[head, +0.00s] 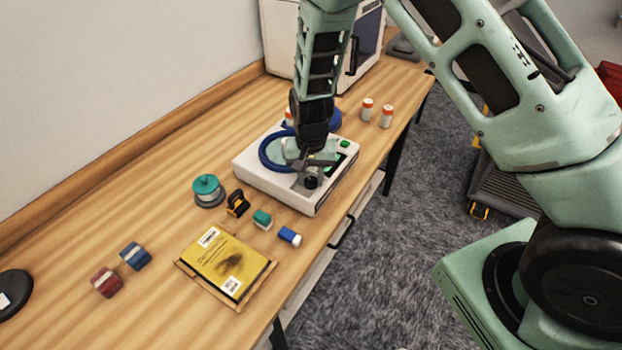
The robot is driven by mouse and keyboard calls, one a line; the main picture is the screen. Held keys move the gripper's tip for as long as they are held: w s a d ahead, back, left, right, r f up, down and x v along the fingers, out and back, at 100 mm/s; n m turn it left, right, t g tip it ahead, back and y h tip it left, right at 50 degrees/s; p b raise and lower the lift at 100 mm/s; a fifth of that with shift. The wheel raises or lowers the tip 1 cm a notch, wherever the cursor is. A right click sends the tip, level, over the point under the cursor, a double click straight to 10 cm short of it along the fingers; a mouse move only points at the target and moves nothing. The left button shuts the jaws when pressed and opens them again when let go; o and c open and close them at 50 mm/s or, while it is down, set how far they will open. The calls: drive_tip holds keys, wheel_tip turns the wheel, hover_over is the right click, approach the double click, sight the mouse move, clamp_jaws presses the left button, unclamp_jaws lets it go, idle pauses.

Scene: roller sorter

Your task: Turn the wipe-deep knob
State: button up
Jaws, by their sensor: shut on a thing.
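A white boxy machine (265,186) stands on the wooden bench, with a blue ring (265,160) and a pale green disc on its top. A green button (345,143) and a dark display (341,160) are at its right side. A small black knob (311,183) sits near its front edge; no label on it is legible. My gripper (309,175) points down over the machine's front part, with its fingers at the knob. It is shut on the knob, though the fingers partly hide the contact. The knob's turn angle cannot be read.
Orange-capped bottles (386,117) and a white cabinet (283,45) are behind. The bench's left middle is clear.

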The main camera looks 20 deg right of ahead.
sight(311, 180)
drive_tip(key=n+b, duration=0.2)
drive_tip(key=n, duration=0.4)
drive_tip(key=shift+f, duration=0.1)
drive_tip(key=n+b, duration=0.1)
drive_tip(key=n, duration=0.4)
drive_tip(key=shift+n, duration=0.4)
drive_tip(key=o, duration=1)
drive_tip(key=shift+r+b, duration=0.25)
drive_tip(key=shift+b, duration=0.05)
wheel_tip(311, 180, up, 17)
drive_tip(key=b, duration=0.3)
drive_tip(key=shift+n+y, duration=0.3)
drive_tip(key=shift+n, duration=0.1)
drive_tip(key=s+a, duration=0.2)
drive_tip(key=s, duration=0.7)
drive_tip(key=s+a+f, duration=0.1)
drive_tip(key=s+a, duration=0.1)
drive_tip(key=s, duration=0.7)
drive_tip(key=s+a, duration=0.2)
drive_tip(key=s, duration=0.7)
drive_tip(key=shift+s+a+f, duration=0.1)
drive_tip(key=shift+s+f, duration=0.1)
drive_tip(key=shift+f, duration=0.05)
